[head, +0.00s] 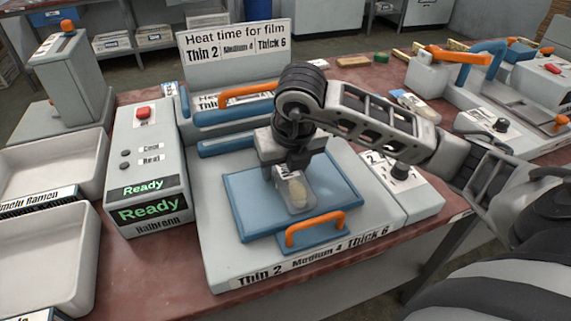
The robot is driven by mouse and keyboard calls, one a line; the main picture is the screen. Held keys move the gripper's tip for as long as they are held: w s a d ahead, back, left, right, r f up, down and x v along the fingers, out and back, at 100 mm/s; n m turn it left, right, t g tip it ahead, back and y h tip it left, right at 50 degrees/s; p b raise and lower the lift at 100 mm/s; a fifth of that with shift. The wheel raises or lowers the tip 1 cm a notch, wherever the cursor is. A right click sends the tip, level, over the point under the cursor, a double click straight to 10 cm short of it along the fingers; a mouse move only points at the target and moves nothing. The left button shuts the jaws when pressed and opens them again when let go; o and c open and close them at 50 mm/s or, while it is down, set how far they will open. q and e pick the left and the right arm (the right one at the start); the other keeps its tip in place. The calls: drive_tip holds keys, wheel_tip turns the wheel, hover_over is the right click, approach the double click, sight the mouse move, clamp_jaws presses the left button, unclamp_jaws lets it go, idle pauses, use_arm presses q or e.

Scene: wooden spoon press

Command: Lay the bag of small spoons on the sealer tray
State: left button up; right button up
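A small clear bag (297,194) with pale wooden spoons inside is over the blue sealer tray (243,203), near the tray's middle. My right gripper (289,172) points down over the tray and is shut on the top end of the bag. The fingertips partly hide that end. I cannot tell whether the bag's lower end touches the tray. The tray has an orange handle (315,228) at its front. My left gripper is not in view.
A control box (148,170) with a red button and green "Ready" displays stands left of the tray. Pale bins (60,170) are at far left. Another machine with an orange lever (460,55) stands at the right. A sign (235,50) rises behind the sealer.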

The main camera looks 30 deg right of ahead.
sight(292, 178)
drive_tip(key=shift+o, duration=0.9)
drive_tip(key=shift+r, duration=0.35)
use_arm(q)
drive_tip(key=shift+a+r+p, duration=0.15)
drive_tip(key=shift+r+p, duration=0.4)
drive_tip(key=shift+p, duration=0.65)
use_arm(e)
drive_tip(key=v, duration=1.1)
drive_tip(key=shift+s+r, duration=0.25)
drive_tip(key=shift+r, duration=0.1)
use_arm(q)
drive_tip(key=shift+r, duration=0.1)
